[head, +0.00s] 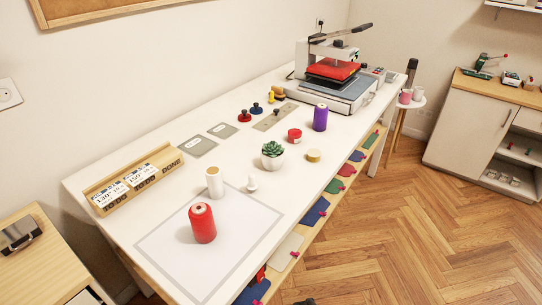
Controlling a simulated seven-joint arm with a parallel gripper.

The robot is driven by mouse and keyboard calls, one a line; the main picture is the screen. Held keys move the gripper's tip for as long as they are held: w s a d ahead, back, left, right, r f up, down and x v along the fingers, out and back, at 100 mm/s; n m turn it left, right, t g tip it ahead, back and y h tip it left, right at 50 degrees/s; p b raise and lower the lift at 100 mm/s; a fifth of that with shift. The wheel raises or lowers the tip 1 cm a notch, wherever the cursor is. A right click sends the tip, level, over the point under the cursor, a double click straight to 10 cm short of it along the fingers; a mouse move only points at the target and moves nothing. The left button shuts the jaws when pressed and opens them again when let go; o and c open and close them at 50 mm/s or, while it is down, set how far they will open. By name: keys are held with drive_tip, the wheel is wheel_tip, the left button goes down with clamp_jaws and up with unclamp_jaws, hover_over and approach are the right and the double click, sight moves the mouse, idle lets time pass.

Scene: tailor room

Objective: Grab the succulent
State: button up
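The succulent (272,149) is a green rosette plant in a small white pot (272,162). It stands upright on the white table (330,150), near the middle of its length and toward the front edge. I cannot make out my gripper in the head view. A small dark shape is cut off at the bottom edge, and I cannot tell what it is.
Close to the pot are a white figurine (252,183), a yellowish roll (313,156) and a red tin (294,135). A white spool (214,182), red spool (202,223) and purple spool (320,117) stand farther off. A heat press (335,75) is at the back.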

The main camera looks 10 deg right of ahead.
drive_tip(key=o, duration=1.1)
